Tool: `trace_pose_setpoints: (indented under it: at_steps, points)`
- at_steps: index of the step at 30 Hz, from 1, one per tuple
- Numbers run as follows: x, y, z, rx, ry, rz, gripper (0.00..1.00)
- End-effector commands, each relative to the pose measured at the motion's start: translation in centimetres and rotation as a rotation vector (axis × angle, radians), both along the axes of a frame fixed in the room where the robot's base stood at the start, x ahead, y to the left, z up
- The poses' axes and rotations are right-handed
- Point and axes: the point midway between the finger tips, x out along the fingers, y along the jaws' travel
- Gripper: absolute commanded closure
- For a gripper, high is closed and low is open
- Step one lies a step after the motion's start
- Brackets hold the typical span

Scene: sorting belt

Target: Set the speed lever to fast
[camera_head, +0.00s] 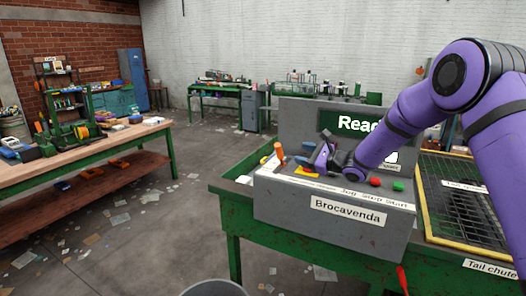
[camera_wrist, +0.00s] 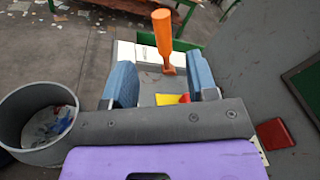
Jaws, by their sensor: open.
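The speed lever has an orange handle (camera_head: 279,152) and stands at the left end of the grey console (camera_head: 335,222) in the head view. In the wrist view the orange lever (camera_wrist: 163,40) stands upright, just beyond the fingertips and roughly in line with the gap between them. My gripper (camera_head: 311,158) is over the console top, to the right of the lever. Its two blue fingers (camera_wrist: 160,78) are apart with nothing held between them. A yellow and red marking (camera_wrist: 172,99) shows low between the fingers. The lever's speed labels cannot be read.
A red button (camera_head: 375,182) and a green button (camera_head: 398,186) sit on the console, right of my gripper. A display panel (camera_head: 360,122) rises behind. The yellow-edged tail chute (camera_head: 470,238) is at right. A grey bin (camera_wrist: 38,145) stands on the floor.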

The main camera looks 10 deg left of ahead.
Motion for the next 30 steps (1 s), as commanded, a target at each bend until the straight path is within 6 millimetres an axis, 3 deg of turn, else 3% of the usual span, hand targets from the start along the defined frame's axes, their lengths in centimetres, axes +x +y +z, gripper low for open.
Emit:
trace_pose_setpoints:
  at_steps: [4,11,24,30]
  points:
    - [1.5,0.1,-2.1,0.05,0.033,-0.048,0.47]
    - [2.5,1.2,-2.6,0.063,0.042,-0.061,0.47]
    - [6.4,7.3,-2.6,0.061,0.041,-0.059,0.47]
    - [7.4,8.9,-2.6,0.062,0.041,-0.06,0.47]
